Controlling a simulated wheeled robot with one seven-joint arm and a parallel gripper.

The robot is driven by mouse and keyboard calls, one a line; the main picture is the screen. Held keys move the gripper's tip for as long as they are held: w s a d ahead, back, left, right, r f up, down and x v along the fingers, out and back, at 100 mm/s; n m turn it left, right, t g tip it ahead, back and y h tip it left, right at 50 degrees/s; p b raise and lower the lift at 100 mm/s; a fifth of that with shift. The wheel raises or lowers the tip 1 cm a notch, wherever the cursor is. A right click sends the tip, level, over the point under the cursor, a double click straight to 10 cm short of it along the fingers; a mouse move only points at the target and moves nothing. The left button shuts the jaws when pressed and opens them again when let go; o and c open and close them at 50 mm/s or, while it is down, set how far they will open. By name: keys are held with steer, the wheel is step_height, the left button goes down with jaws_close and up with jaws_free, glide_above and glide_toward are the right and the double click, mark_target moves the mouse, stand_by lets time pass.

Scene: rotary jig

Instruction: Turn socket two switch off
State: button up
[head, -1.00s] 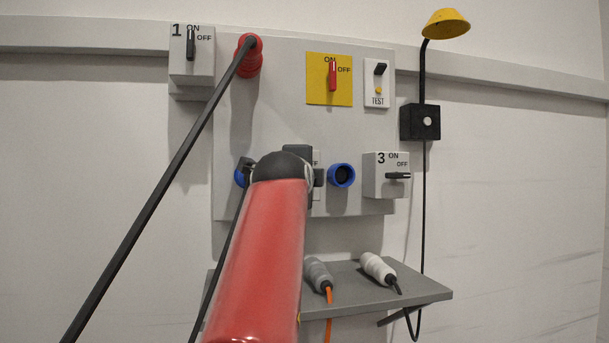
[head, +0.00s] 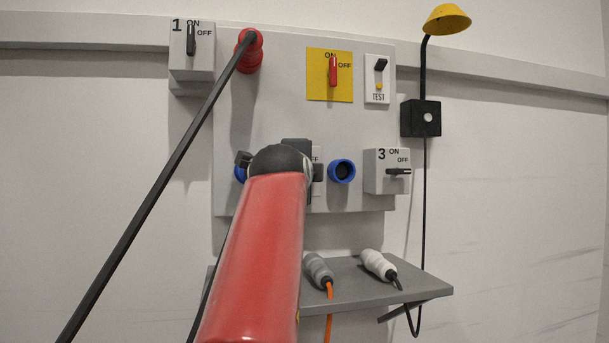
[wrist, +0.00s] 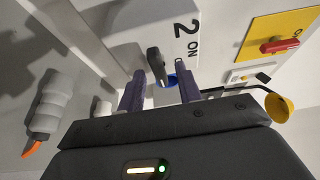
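The socket two switch box (wrist: 140,28) is a light grey box marked "2" and "ON" in the wrist view. Its black switch handle (wrist: 157,66) sticks out between the two purple fingers of my gripper (wrist: 160,88). The fingers are apart, one on each side of the handle, with visible gaps. I cannot tell for sure which label the handle points at. In the head view my red arm hides most of this box; only a sliver with part of the "OFF" lettering (head: 316,159) shows.
Switch box 1 (head: 180,62) with a red plug (head: 249,60) and black cable is upper left. A yellow main switch plate (head: 318,90), test switch (head: 378,92), blue socket (head: 341,171) and switch box 3 (head: 377,180) are nearby. A shelf (head: 425,290) holds two connectors below.

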steer(key=s+b, duration=0.2)
steer(key=s, duration=0.4)
steer(key=shift+s+a+b, duration=0.35)
steer(key=shift+b, duration=0.05)
steer(key=shift+s, duration=0.1)
